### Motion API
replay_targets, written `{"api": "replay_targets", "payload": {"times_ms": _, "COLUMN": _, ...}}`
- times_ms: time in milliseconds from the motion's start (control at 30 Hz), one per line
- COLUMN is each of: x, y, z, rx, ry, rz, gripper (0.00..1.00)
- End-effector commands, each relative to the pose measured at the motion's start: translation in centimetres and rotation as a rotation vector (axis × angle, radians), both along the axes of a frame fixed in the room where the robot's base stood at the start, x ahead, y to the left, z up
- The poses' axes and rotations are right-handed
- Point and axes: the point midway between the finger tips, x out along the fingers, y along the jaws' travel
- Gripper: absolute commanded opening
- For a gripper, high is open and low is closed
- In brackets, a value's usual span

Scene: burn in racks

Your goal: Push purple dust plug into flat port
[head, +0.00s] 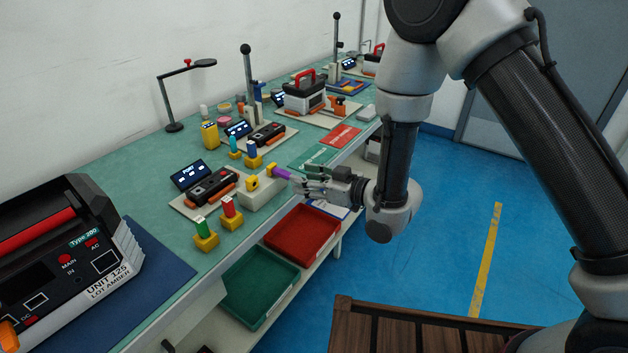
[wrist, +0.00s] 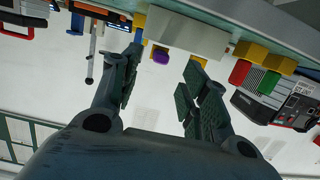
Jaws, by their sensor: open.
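The purple dust plug (head: 281,173) is a short rod at the right end of a pale block (head: 262,193) near the bench's front edge. Its left end meets a yellow piece (head: 271,168); I cannot tell how far it is in. In the wrist view the purple plug (wrist: 161,57) shows end-on, below the pale block (wrist: 190,36) in the picture. My gripper (head: 298,182) is beside the plug's right end. In the wrist view its fingers (wrist: 165,62) are spread, with the plug seen in the gap between them. The flat port cannot be clearly picked out.
Red (head: 229,207) and green (head: 202,227) plugs stand in yellow holders to the left. A blue plug (head: 252,148) stands behind. A red tray (head: 302,234) and a green tray (head: 259,284) lie below the bench edge. A large Type 200 unit (head: 60,255) fills the left.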

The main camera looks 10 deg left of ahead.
Motion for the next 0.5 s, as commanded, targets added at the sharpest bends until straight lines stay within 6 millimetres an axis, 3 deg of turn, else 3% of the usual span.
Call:
{"api": "replay_targets", "payload": {"times_ms": 300, "x": 1.9, "y": 4.5, "z": -1.0, "rx": -0.001, "ry": 0.0, "rz": 0.0, "gripper": 0.44}}
{"api": "replay_targets", "payload": {"times_ms": 500, "x": 2.4, "y": 5.9, "z": -1.4, "rx": -0.003, "ry": 0.001, "rz": -0.001, "gripper": 0.44}}
